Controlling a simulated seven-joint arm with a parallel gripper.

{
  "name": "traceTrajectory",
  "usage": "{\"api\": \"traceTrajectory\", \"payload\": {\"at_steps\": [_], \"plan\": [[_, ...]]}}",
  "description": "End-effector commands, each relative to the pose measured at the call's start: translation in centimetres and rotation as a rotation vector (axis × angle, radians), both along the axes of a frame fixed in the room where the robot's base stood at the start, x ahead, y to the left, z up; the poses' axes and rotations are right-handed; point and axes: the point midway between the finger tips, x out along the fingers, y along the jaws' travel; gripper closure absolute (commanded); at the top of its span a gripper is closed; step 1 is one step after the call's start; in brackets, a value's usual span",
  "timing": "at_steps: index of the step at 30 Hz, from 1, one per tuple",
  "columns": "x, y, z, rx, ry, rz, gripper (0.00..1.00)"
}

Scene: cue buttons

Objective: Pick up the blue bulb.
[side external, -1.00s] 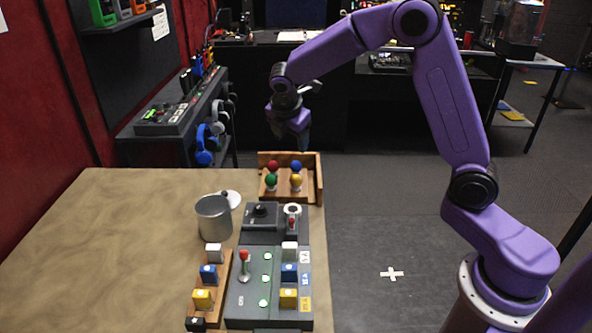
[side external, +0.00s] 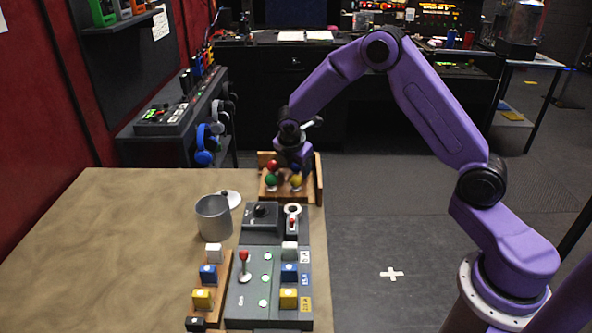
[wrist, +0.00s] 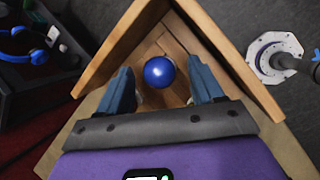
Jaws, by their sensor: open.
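The blue bulb (wrist: 159,72) is a round, shiny ball in the wrist view, above the wooden floor of a wooden bulb box (side external: 319,180). My gripper (wrist: 163,86) is open, with one finger to each side of the blue bulb and gaps between. In the side view my gripper (side external: 292,166) is low over the box and mostly hides the blue bulb there. A red bulb (side external: 272,166), a green bulb (side external: 271,180) and a yellow bulb (side external: 295,181) stand close by in the box.
The box has raised walls at the back and right. The table's (side external: 110,250) left side is clear.

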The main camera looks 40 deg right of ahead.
Motion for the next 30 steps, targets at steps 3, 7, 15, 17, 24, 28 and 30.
{"api": "traceTrajectory", "payload": {"at_steps": [3,7,15,17,24,28,30], "plan": [[0.1,0.0,-0.2,0.0,-0.001,0.0,0.34],[0.1,0.0,-0.1,0.0,-0.001,0.0,0.34],[0.1,-0.1,-0.1,0.0,-0.001,0.0,0.92],[0.1,-0.1,-0.1,0.0,-0.001,0.0,0.92],[0.1,-0.1,0.0,0.0,-0.001,-0.001,0.93],[0.1,-0.1,0.4,0.0,-0.001,-0.001,0.93],[0.1,-0.1,1.0,0.001,-0.003,-0.002,0.93]]}}
